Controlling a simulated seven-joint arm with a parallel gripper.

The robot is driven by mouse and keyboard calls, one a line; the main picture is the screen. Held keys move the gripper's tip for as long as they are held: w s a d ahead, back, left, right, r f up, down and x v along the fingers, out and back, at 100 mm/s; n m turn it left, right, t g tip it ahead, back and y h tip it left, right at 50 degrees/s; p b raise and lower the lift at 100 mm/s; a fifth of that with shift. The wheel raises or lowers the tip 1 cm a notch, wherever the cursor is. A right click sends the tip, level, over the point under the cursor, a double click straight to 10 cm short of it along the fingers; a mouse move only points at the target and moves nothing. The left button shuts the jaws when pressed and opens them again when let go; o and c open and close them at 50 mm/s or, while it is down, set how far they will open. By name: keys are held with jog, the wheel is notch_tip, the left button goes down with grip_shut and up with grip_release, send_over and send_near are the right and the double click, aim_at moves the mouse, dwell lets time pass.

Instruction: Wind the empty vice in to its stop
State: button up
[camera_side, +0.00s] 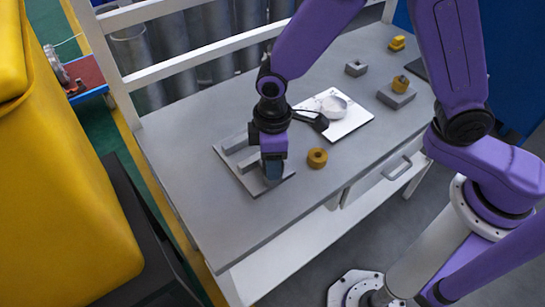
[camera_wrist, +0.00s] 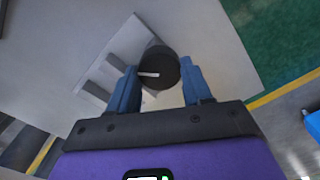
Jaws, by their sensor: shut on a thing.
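The grey vice (camera_side: 238,160) sits on the left part of the table, a flat plate with raised grey jaws. Part of it also shows in the wrist view (camera_wrist: 112,68), with a gap between its jaws. My gripper (camera_side: 272,172) points down at the vice's near right end. In the wrist view its two blue fingers (camera_wrist: 160,82) are shut on a round black knob (camera_wrist: 158,66) with a white mark on top. In the side view the knob is hidden behind the gripper.
A brown ring (camera_side: 317,158) lies close right of my gripper. Behind it is a white board (camera_side: 352,122) with a pale round shell (camera_side: 334,107) and a black-handled thing (camera_side: 312,120). Grey blocks (camera_side: 396,98) and a yellow piece (camera_side: 397,43) stand farther back. The table front is clear.

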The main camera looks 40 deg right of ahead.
jog(key=m, duration=0.4)
jog(key=shift+m, duration=2)
jog(key=o, duration=1)
jog(key=shift+o, duration=0.2)
notch_tip(320, 180, up, 18)
jog(key=shift+f, duration=0.25)
jog(key=shift+d, duration=0.15)
